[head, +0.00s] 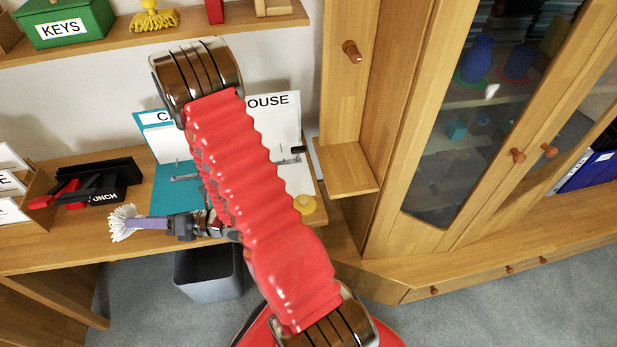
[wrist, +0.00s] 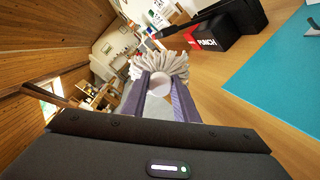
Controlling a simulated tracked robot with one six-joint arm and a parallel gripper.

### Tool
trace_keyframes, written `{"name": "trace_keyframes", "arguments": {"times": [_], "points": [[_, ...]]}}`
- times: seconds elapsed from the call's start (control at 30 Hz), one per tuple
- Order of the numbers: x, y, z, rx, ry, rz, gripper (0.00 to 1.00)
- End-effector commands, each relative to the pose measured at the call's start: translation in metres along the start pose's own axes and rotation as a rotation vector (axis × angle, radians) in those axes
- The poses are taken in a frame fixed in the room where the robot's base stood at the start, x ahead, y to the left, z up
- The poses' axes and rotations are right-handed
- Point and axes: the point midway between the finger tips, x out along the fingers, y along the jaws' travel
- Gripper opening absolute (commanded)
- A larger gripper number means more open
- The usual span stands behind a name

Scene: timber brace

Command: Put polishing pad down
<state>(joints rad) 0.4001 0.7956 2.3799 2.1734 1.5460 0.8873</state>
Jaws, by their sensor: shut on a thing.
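The polishing pad (head: 122,223) is a white, fluffy, fringed pad at the left, near the front edge of the desk. In the wrist view the pad (wrist: 172,67) sits at the fingertips, with a round pale part between the purple fingers. My gripper (head: 140,223) is shut on it, pointing left over the desk's front edge. I cannot tell how high the pad is above the desk. My red-sleeved arm hides part of the desk behind it.
A black and red punch (head: 100,190) lies on the wooden desk (head: 60,240) behind the pad. A grey bin (head: 208,275) stands below. A shelf above holds a green KEYS box (head: 62,24) and a yellow fringed item (head: 152,17).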

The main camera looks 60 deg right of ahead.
Motion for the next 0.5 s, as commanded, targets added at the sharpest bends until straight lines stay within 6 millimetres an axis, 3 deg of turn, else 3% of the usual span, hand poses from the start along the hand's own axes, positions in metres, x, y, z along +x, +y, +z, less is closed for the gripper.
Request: {"name": "trace_keyframes", "arguments": {"times": [0.5], "points": [[-0.039, 0.025, 0.026, -0.069, 0.421, -0.034, 0.09]]}}
